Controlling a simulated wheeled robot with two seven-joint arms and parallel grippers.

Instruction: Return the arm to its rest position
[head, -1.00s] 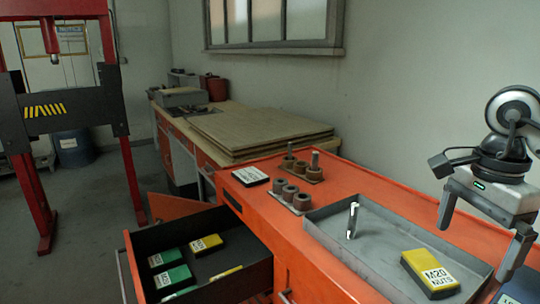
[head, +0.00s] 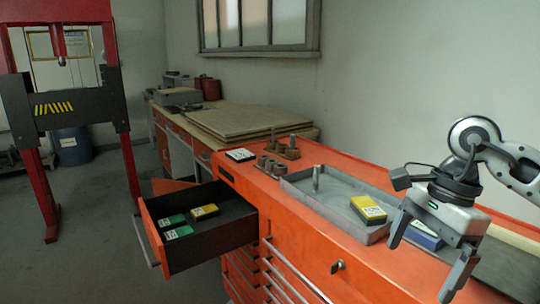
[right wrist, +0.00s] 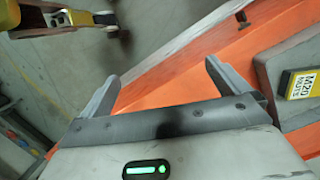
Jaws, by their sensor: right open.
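My right arm enters the head view from the right, and its gripper (head: 419,271) is open and empty. It hangs above the right part of the orange workbench (head: 350,250), in front of the grey tray (head: 340,222). In the right wrist view the two fingers of the gripper (right wrist: 160,85) stand wide apart with nothing between them, over the bench edge and floor. The yellow M20 nuts box (head: 368,209) lies in the tray, clear of the gripper. My left gripper is not in view.
A bolt (head: 316,178) stands in the tray. A blue box (head: 425,238) sits right of it, partly behind my gripper. An open drawer (head: 208,250) with green and yellow boxes juts out at the left. A key (head: 338,267) sticks out of the bench front.

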